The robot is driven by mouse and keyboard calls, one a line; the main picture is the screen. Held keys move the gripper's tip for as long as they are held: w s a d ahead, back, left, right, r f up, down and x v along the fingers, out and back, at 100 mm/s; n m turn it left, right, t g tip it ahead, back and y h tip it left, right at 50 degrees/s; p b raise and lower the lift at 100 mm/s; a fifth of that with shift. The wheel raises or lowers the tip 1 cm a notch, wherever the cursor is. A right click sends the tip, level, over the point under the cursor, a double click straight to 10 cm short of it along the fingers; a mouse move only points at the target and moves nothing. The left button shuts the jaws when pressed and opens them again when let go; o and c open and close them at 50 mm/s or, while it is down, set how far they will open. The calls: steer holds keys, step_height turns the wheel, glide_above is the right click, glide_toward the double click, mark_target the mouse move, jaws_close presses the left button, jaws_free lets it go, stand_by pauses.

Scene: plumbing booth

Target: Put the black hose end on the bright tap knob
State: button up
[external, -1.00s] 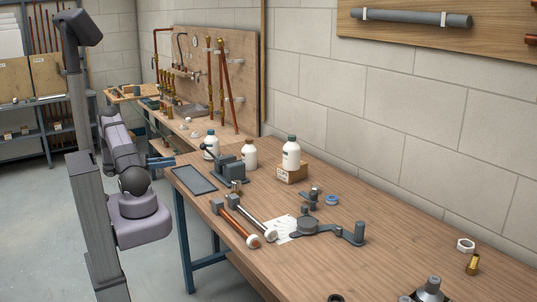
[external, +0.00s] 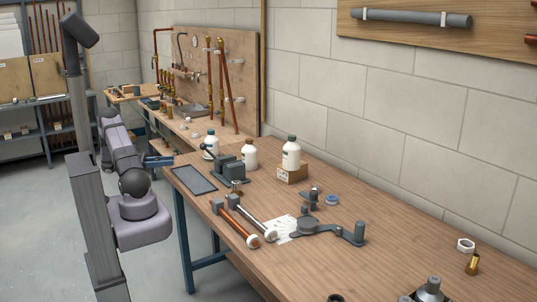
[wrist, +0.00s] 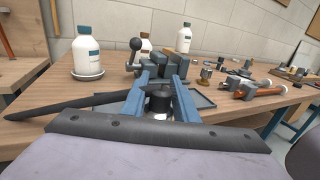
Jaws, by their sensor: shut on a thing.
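My gripper (wrist: 162,90) has blue fingers closed around a short black cylinder, the black hose end (wrist: 159,101), seen between them in the wrist view. A dark hose length (wrist: 70,107) runs out to the left from behind the left finger. In the external view my gripper (external: 158,161) is at the table's left edge, beside the dark tray; the hose is too small to make out there. I cannot tell for sure which thing is the bright tap knob. A small metallic fitting (wrist: 206,74) stands right of the fingers and also shows in the external view (external: 237,187).
A dark vise-like block (external: 230,168) and white bottles (external: 291,152) stand beyond the flat dark tray (external: 195,180). Two pipe-like tools with pale ends (external: 252,241) lie nearer. A grey lever piece (external: 330,229) lies to their right.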

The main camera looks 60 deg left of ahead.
steer(key=w+d+r+m+g+h+p, duration=0.3)
steer(key=w+d+r+m+g+h, duration=0.3)
steer(key=w+d, duration=0.7)
steer(key=w+d+r+m+g+h+p, duration=0.1)
steer(key=w+d+r+h, duration=0.2)
steer(key=d, duration=0.7)
steer(key=w+d+r+m+g+p, duration=0.1)
steer(key=w+d+r, duration=0.2)
steer(key=d+r, duration=0.45)
steer(key=w+f+n+t+y, duration=0.3)
steer(key=f+t, duration=0.1)
steer(key=f, duration=1)
steer(key=shift+w+a+f+p, duration=0.15)
steer(key=shift+f+p, duration=0.05)
steer(key=shift+p, duration=0.25)
steer(key=shift+f, duration=0.1)
steer(key=shift+f, duration=0.15)
steer(key=o, duration=1.1)
steer(key=shift+c, duration=0.2)
